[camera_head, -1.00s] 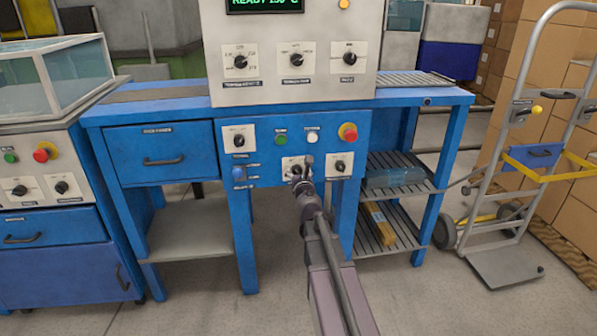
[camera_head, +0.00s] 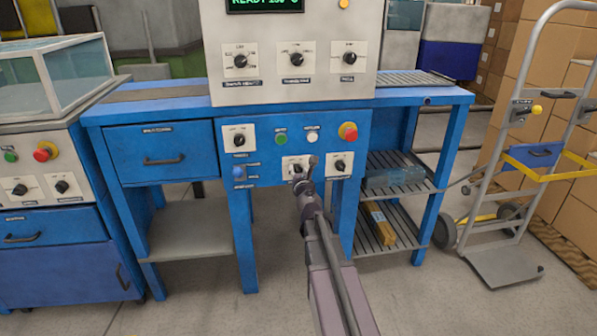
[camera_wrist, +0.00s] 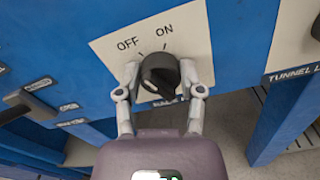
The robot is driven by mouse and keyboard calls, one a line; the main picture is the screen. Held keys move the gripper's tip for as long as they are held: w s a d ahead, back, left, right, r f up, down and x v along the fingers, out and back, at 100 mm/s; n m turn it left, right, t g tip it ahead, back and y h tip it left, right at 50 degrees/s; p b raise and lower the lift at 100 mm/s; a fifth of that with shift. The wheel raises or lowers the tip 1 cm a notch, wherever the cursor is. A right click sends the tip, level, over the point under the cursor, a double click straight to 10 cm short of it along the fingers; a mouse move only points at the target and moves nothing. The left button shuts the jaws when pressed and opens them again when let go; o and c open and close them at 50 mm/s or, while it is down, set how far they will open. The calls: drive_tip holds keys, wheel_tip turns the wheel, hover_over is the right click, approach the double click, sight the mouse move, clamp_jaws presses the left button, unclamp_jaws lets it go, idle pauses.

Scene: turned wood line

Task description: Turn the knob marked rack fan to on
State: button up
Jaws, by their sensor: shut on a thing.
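The knob (camera_wrist: 160,74) is black and round, on a pale plate (camera_wrist: 195,40) marked OFF and ON in the wrist view. The label below the knob is mostly hidden by my gripper. My gripper (camera_wrist: 158,82) has one finger on each side of the knob and is shut on it. A pale mark shows on the knob's near left side, but I cannot tell clearly which word it matches. In the head view my gripper (camera_head: 304,175) is at the lower middle plate of the blue panel, partly covering the knob.
Another knob plate (camera_head: 341,164) sits close to the right, labelled tunnel something in the wrist view. A red button (camera_head: 348,132), a white button (camera_head: 312,136) and a green button (camera_head: 281,138) are above. A shelf (camera_head: 395,178) holding a clear bin is to the right.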

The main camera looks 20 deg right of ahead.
drive_tip(key=m, duration=1)
drive_tip(key=shift+d, duration=0.15)
drive_tip(key=shift+m, duration=0.3)
drive_tip(key=o, duration=1.2)
drive_tip(key=shift+f, duration=0.1)
drive_tip(key=shift+c, duration=0.2)
drive_tip(key=shift+s, duration=0.1)
drive_tip(key=v, duration=0.7)
drive_tip(key=shift+s, duration=0.2)
